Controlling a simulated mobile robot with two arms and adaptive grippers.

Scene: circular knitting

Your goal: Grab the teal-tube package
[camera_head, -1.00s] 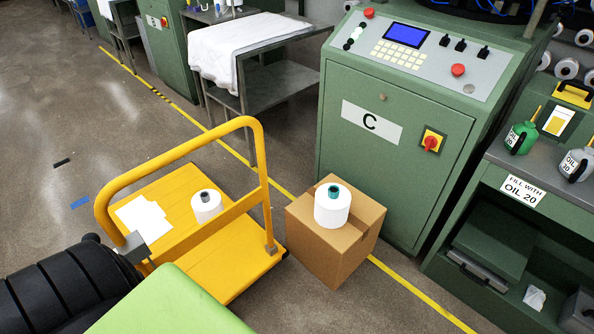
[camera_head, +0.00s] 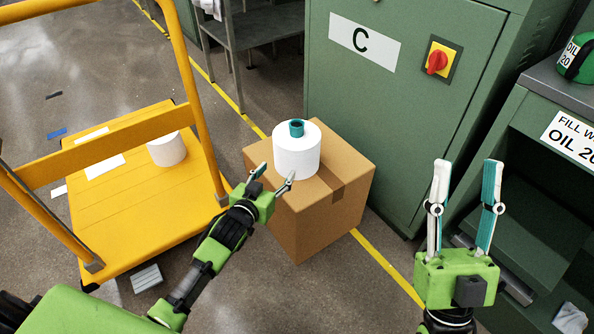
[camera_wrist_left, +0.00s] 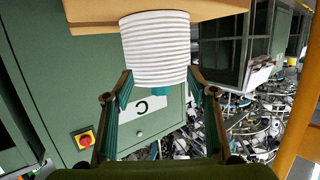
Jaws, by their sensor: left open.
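The teal-tube package is a white yarn cone (camera_head: 297,155) with a teal tube in its top, upright on a cardboard box (camera_head: 290,215). In the left wrist view, the cone (camera_wrist_left: 155,50) appears upside down, its ribbed side straight ahead between the fingertips, with part of the teal tube visible below it. My left gripper (camera_head: 273,172) is open at the near left side of the cone; whether the fingers touch it I cannot tell. My right gripper (camera_head: 467,165) is open and empty, raised to the right of the box, in front of the green cabinet.
A yellow trolley (camera_head: 130,220) stands to the left, its handle rising beside my left arm. Another white cone (camera_head: 166,150) is on it, partly behind the bar. Green machine C (camera_head: 400,110) stands close behind the box. A green workbench (camera_head: 560,150) is at the right.

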